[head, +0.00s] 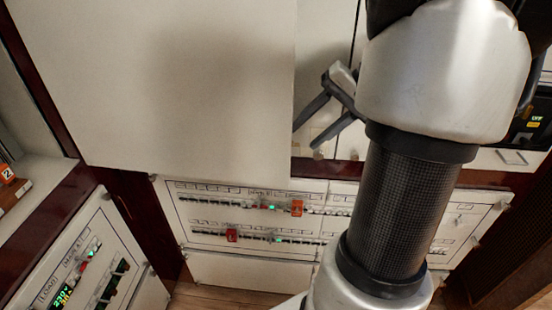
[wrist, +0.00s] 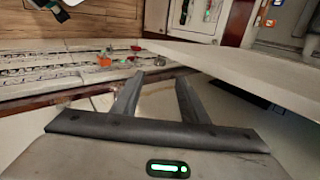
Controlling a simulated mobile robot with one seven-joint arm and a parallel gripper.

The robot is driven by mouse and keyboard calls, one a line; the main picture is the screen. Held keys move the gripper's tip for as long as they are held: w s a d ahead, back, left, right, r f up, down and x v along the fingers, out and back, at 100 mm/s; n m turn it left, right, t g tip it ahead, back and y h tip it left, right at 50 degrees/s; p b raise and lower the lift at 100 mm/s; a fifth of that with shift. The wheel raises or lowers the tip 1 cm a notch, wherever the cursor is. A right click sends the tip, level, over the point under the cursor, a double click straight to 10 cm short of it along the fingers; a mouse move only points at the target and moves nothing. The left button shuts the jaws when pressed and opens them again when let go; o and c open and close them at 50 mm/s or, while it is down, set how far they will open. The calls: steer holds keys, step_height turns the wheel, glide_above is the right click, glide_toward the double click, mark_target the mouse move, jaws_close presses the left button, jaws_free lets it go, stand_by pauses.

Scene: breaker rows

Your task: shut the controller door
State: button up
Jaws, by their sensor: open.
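The controller door appears to be the large plain white panel (head: 190,80) filling the upper left of the head view. It stands open, out over the breaker panel, and hides what is behind it. In the wrist view the pale slab (wrist: 235,75) running from centre to right seems to be the same door. My gripper (head: 307,137) is just right of the door's right edge, with its fingers apart and nothing between them. In the wrist view my gripper (wrist: 158,82) points toward the slab's near end; whether it touches cannot be told.
Below the door is a breaker panel (head: 250,220) with red tags and green lights. A side panel (head: 75,270) with a lit display stands at lower left. A black device (head: 532,122) is at the right edge. Wooden floor shows at the bottom.

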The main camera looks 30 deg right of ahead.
mark_target(278, 159)
steer(key=b+x, duration=0.2)
steer(key=x, duration=0.9)
steer(key=shift+f, duration=0.25)
jaws_close()
